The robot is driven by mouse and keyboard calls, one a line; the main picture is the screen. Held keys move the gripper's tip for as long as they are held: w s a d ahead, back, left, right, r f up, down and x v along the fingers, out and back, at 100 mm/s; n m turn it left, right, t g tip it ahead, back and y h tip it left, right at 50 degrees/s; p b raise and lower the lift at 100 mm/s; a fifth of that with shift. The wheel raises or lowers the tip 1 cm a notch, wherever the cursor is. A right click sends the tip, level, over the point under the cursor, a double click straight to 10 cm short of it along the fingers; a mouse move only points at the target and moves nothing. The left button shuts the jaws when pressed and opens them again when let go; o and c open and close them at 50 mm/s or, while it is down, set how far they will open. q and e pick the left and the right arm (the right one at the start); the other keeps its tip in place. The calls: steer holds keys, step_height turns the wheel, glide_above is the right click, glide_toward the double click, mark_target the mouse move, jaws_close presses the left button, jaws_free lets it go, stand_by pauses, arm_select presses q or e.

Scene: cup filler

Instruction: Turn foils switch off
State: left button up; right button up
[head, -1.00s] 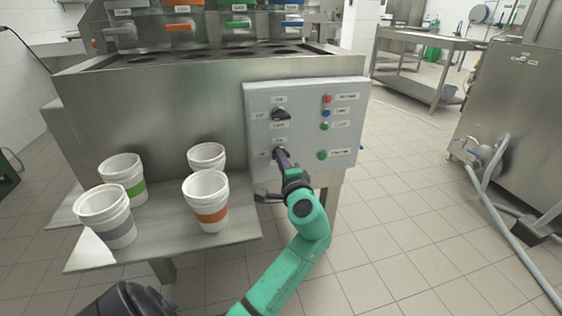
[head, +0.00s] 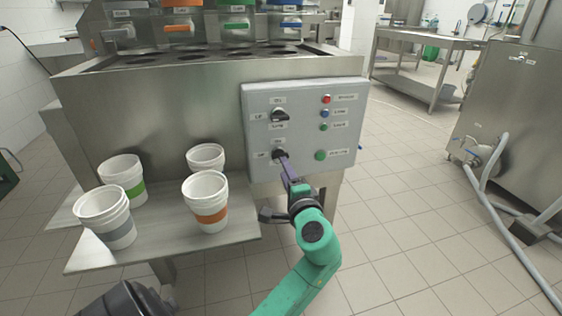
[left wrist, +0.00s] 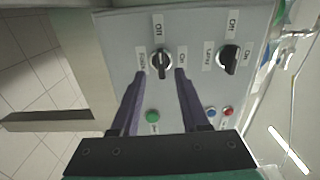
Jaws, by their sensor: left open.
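The grey control panel (head: 340,104) on the steel machine has two black rotary switches. The upper switch (head: 279,115) also shows in the left wrist view (left wrist: 229,60). My right gripper is not in view.
A red button (head: 326,99), blue and green buttons and a lower green button (head: 320,155) are on the panel. Several white cups stand on the steel shelf (head: 160,235) left of my arm.

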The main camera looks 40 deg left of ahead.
arm_select(q)
steer(key=v, duration=0.9)
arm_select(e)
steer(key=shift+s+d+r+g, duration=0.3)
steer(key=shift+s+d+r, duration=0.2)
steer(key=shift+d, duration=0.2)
